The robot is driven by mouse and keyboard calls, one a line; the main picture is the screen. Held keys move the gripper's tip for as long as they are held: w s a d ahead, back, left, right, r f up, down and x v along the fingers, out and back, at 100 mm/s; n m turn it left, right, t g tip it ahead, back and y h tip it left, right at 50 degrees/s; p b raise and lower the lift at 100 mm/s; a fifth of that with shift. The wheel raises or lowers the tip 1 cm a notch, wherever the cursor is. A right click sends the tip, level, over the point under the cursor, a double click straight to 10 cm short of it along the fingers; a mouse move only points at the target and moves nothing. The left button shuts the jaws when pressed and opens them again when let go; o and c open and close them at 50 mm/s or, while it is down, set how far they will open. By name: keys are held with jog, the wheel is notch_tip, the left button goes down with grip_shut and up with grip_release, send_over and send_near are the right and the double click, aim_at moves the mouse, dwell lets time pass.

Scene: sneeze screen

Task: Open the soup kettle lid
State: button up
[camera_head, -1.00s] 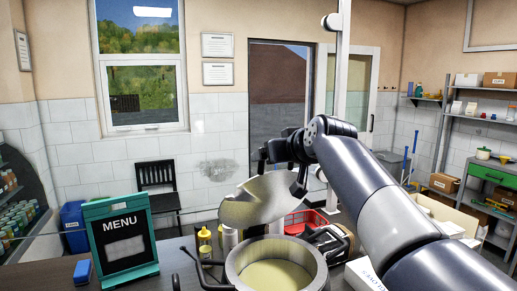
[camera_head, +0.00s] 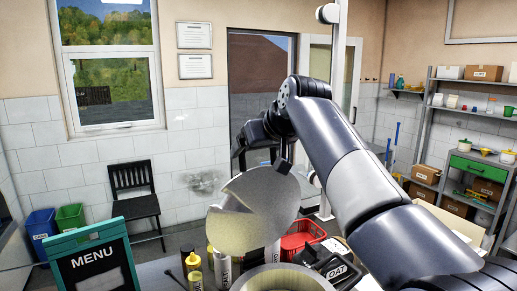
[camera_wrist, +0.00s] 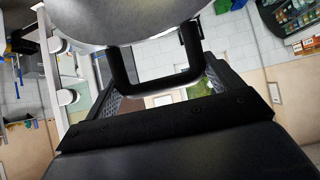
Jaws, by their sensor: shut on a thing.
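The soup kettle (camera_head: 275,282) stands on the counter at the bottom of the head view, cut off by the frame edge. Its round metal lid (camera_head: 258,208) is tilted steeply up above the kettle, with a notch in its left side. My gripper (camera_head: 262,160) is at the lid's upper back and is shut on the lid's handle. In the wrist view the black U-shaped handle (camera_wrist: 155,82) lies between my fingers, with the lid's pale underside or top (camera_wrist: 130,18) above it.
A green-framed menu board (camera_head: 95,262) stands on the counter at left. A clear screen's post (camera_head: 336,100) rises behind my arm.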

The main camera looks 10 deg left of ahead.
jog(key=shift+w, duration=0.1)
dwell(0.3)
jog(key=o, duration=1.2)
jog(key=shift+d, duration=0.15)
jog(key=b+v, duration=0.1)
jog(key=v, duration=1)
jog(key=shift+w, duration=0.1)
jog(key=p+x, duration=0.1)
jog(key=x, duration=1)
jog(key=shift+s, duration=0.2)
